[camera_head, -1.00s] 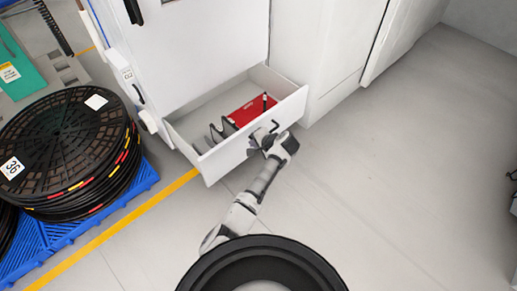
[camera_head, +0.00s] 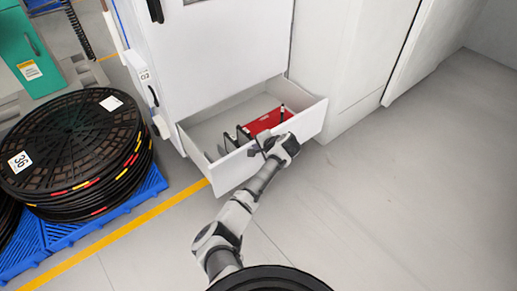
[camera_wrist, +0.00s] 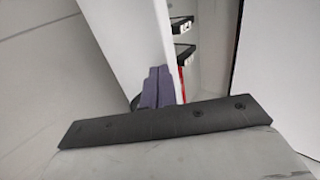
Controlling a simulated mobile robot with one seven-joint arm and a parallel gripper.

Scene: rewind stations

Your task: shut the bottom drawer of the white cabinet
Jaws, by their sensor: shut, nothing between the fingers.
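The white cabinet (camera_head: 222,55) stands upper centre in the head view. Its bottom drawer (camera_head: 240,164) is pulled well out, and its white front panel faces me. Inside lie a red case (camera_head: 266,121) and several dark upright parts (camera_head: 236,137). My gripper (camera_head: 259,148) is at the outer side of the drawer front, around its middle, where it hides the handle. In the wrist view the gripper's purple fingers (camera_wrist: 157,87) are together and empty, close against the drawer front (camera_wrist: 128,42). I cannot tell whether they touch it.
Left of the cabinet, a stack of black reels (camera_head: 75,150) marked 36 sits on a blue pallet (camera_head: 150,187). A yellow floor line (camera_head: 130,228) runs between pallet and drawer. A teal unit (camera_head: 30,60) is at upper left. The floor at right is clear.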

